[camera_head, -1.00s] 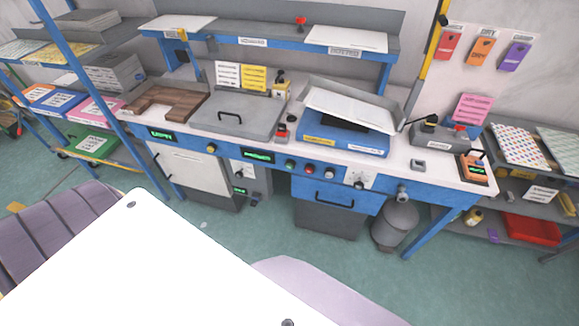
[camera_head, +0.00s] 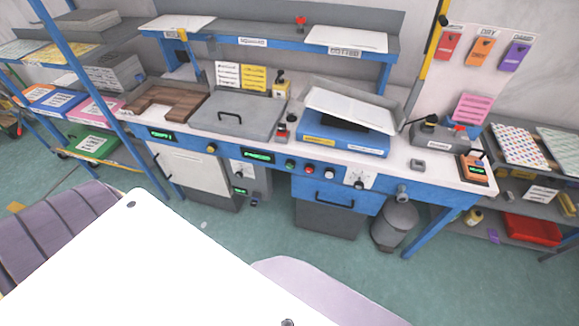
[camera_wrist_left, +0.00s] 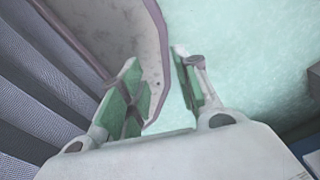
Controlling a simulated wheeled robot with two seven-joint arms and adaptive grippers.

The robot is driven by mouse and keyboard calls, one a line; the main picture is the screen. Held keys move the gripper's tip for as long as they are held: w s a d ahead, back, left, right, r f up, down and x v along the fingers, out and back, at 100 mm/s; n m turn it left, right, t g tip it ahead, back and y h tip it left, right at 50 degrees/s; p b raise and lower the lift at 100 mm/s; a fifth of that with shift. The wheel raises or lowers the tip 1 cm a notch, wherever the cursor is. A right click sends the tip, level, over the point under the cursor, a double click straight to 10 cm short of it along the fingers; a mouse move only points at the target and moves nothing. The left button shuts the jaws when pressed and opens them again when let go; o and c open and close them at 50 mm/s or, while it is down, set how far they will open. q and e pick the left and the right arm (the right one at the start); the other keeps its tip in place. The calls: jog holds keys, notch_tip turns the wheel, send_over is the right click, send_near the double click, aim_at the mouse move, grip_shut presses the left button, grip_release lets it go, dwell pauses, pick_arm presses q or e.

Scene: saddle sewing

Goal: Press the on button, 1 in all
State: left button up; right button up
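A red-topped switch (camera_head: 281,131) stands on the bench top. I cannot read which one is marked on. My left gripper (camera_wrist_left: 154,62) shows only in the left wrist view, with its two green-padded fingers apart and nothing between them. It hangs over the floor, away from the buttons. My right gripper is in neither view.
The workbench (camera_head: 240,148) carries a grey lidded box (camera_head: 237,112) and a blue machine with a tilted white plate (camera_head: 349,108). A grey bin (camera_head: 394,226) stands below its right end. Green floor (camera_head: 225,230) lies open before the bench.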

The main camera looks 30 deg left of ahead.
pick_arm(q)
grip_shut()
jog(key=shift+a, duration=0.1)
dwell(1.2)
